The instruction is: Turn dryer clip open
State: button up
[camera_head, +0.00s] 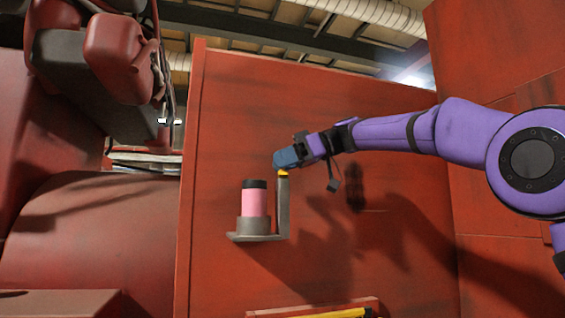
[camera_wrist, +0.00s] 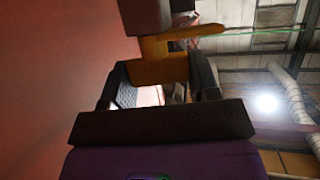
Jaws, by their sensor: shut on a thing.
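The dryer is a pink cylinder with a black cap (camera_head: 255,200), upright in a grey bracket (camera_head: 282,215) on the red wall panel. The dryer clip (camera_head: 283,172) is a small yellow piece at the top of the bracket's tall post. In the wrist view the clip (camera_wrist: 165,68) is yellow-orange, with a long arm reaching right across the top. My gripper (camera_head: 280,163) is at the top of the post, shut on the clip. In the wrist view its dark fingers (camera_wrist: 157,84) stand either side of the clip's body. The exact contact is partly hidden.
The red panel (camera_head: 330,110) lies close behind my gripper. A red machine part (camera_head: 118,55) overhangs at upper left. A red ledge with a yellow strip (camera_head: 330,312) juts out below the bracket. The space between bracket and ledge looks clear.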

jog(key=shift+n+g, duration=1.3)
jog(key=shift+g, duration=0.3)
jog(key=shift+h, duration=0.4)
jog(key=shift+f, duration=0.1)
jog(key=o, duration=0.9)
jog(key=v, duration=1.1)
jog(key=shift+w+f, duration=0.1)
jog(key=shift+a, duration=0.1)
